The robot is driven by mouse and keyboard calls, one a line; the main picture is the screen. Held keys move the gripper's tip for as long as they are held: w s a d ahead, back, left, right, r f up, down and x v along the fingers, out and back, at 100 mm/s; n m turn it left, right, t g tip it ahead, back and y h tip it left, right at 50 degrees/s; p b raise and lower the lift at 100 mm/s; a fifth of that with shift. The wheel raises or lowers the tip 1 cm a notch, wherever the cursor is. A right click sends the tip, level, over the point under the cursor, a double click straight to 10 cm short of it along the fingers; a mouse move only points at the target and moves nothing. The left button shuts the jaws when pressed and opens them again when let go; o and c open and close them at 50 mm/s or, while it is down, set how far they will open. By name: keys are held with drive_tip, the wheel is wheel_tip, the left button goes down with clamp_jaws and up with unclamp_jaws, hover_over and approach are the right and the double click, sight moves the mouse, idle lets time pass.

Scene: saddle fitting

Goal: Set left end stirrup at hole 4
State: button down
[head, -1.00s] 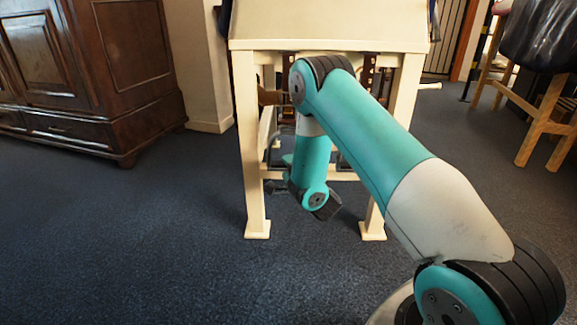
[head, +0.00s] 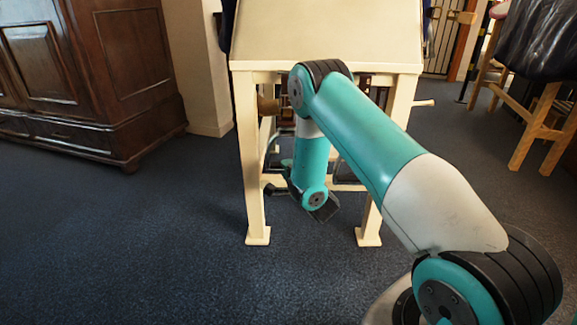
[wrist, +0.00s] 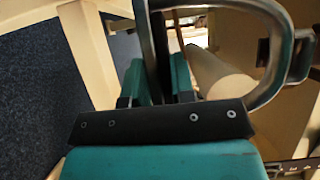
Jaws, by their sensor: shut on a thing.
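A grey metal stirrup (wrist: 277,22) curves across the upper right of the wrist view. My gripper (wrist: 158,75) is shut on its straight side bar, which passes between the teal fingers. In the head view my arm reaches down in front of the cream stand (head: 251,160), and a grey curved bar, apparently the stirrup (head: 265,150), shows just left of my wrist. My fingertips are mostly hidden there. Brown strap-like parts (head: 286,104) hang under the stand's top, partly hidden by my arm. Individual holes cannot be made out.
The stand's front legs frame my forearm closely. In the wrist view a pale round bar (wrist: 218,78) lies behind the stirrup. A dark wooden cabinet (head: 90,70) stands at left, a wooden stool (head: 540,125) at right. The carpet in front is clear.

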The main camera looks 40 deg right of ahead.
sight(287, 137)
drive_tip(key=shift+r+p, duration=1.95)
drive_tip(key=shift+p, duration=0.1)
drive_tip(key=shift+f, duration=0.1)
drive_tip(key=c, duration=1)
unclamp_jaws()
drive_tip(key=shift+o, duration=0.2)
drive_tip(key=shift+s, duration=0.15)
